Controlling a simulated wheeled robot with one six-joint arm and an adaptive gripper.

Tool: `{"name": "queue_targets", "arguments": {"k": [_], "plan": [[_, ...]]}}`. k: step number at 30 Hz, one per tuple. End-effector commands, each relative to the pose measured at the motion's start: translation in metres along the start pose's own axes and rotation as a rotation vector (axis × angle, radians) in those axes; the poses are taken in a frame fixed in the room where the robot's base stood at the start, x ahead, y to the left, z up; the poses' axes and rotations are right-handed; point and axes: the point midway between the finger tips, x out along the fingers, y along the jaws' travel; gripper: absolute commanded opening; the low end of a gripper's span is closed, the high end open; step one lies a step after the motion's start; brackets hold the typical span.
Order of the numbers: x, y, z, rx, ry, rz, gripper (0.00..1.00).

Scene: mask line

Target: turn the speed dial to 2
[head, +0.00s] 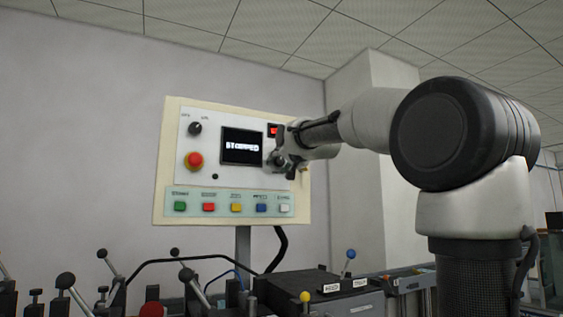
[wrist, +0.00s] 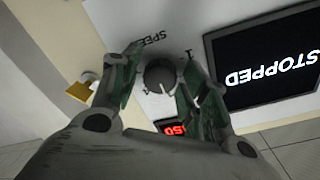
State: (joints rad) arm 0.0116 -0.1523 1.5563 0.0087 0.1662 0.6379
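The speed dial (wrist: 160,74) is a round dark grey knob in the wrist view, beside a "SPEED" label. Its white pointer mark points down in that picture. Small scale marks show around it, partly hidden and hard to read. My gripper (wrist: 160,80) has one finger on each side of the knob, with narrow gaps seeming to remain, so it looks open around it. In the head view my gripper (head: 283,162) is at the right part of the control panel (head: 158,190) and hides the dial. A red number display (wrist: 173,128) near the dial is partly covered by the right finger.
The screen (head: 242,146) reads "STOPPED". A black selector (head: 195,128), a red emergency button (head: 194,160) and a row of coloured buttons (head: 236,208) are on the panel. A brass padlock (wrist: 82,88) hangs near the left finger. Levers with ball knobs (head: 65,281) stand below.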

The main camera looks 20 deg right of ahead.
Motion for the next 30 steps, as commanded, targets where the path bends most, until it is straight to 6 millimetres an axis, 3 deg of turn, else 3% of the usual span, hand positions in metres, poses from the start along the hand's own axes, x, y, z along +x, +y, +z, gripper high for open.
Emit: {"name": "queue_targets", "arguments": {"k": [1,5,17,30], "plan": [[-0.0001,0.0000,0.0000,0.000,0.000,0.000,0.29],[-0.0002,0.0000,0.0000,0.000,0.000,0.000,0.06],[-0.0003,0.0000,0.0000,-0.061,0.002,-0.001,0.05],[-0.0004,-0.0002,0.0001,-0.400,0.012,-0.008,0.05]]}}
